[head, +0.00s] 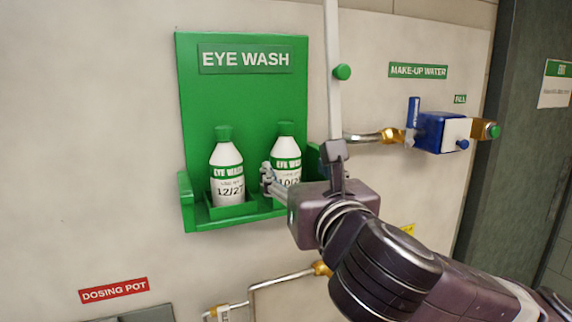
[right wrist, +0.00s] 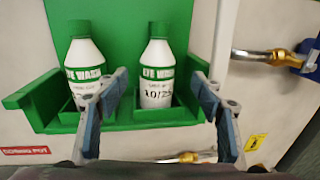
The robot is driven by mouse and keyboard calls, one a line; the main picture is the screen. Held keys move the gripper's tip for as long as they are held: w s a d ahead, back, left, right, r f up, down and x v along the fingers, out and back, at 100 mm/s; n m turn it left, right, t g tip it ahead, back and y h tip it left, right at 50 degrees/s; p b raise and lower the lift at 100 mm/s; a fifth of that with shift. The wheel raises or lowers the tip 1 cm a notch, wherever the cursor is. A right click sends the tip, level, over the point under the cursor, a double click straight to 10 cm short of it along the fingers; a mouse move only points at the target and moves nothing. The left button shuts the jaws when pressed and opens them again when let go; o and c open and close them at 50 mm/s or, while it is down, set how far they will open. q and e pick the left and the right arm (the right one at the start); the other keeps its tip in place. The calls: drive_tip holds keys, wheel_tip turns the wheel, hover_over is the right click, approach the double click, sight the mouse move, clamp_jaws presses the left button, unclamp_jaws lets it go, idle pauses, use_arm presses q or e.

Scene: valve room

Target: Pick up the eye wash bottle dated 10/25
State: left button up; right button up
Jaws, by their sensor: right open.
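The eye wash bottle dated 10/25 (head: 287,149) is white with a green cap and green band. It stands upright in the right holder of the green eye wash shelf (head: 243,100). It also shows in the right wrist view (right wrist: 157,60), its date low on the label. My right gripper (head: 299,168) is open in front of this bottle and partly covers it in the head view. In the right wrist view, the bottle appears between the two fingers (right wrist: 160,80), with visible gaps on both sides. My left gripper is not in view.
A similar bottle dated 12/27 (head: 227,170) stands upright in the left holder, close to my right gripper's left finger. A white vertical pipe (head: 333,75) and a blue valve unit (head: 437,131) are to the right. Pipes (head: 275,281) run below the shelf.

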sight(289, 162)
drive_tip(key=p+x, duration=0.1)
drive_tip(key=x, duration=0.2)
drive_tip(key=shift+w+a+r+p, duration=0.1)
drive_tip(key=shift+w+a+p, duration=0.05)
drive_tip(key=shift+a+p, duration=0.15)
drive_tip(key=p+x, duration=0.1)
drive_tip(key=x, duration=0.2)
drive_tip(key=shift+w+p, duration=0.1)
drive_tip(key=shift+p, duration=0.3)
drive_tip(key=shift+w+f, duration=0.2)
drive_tip(key=shift+w, duration=0.05)
drive_tip(key=c, duration=1.4)
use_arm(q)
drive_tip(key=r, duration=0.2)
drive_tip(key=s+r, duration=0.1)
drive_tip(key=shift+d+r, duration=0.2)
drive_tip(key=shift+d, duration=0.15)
use_arm(e)
drive_tip(key=shift+r, duration=0.1)
drive_tip(key=shift+c, duration=0.4)
drive_tip(key=shift+c, duration=0.2)
